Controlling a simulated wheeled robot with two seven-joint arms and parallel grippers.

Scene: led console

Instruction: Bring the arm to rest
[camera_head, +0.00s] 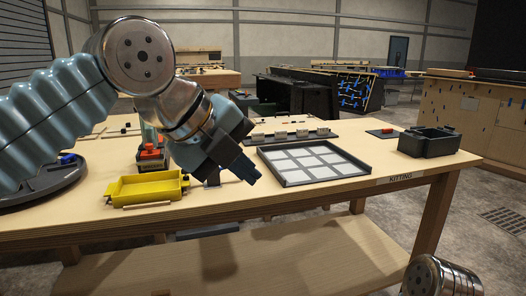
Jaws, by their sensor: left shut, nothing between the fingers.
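My left arm comes in from the left. Its gripper (246,172) hangs over the front part of the wooden table (340,202), with its fingers shut and nothing between them. It is between a yellow tray (147,189) on its left and a grey-rimmed tray with white square cells (312,161) on its right. It appears apart from both. At the bottom right a metallic part of my right arm (440,278) shows; the right gripper is out of view.
A dark open bin (429,142) stands near the table's right end. A row of small pale blocks (300,133) lies behind the grid tray. A red-topped item (150,152) stands behind the yellow tray, and a small red piece (387,131) lies on a dark plate. Other workbenches stand farther back.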

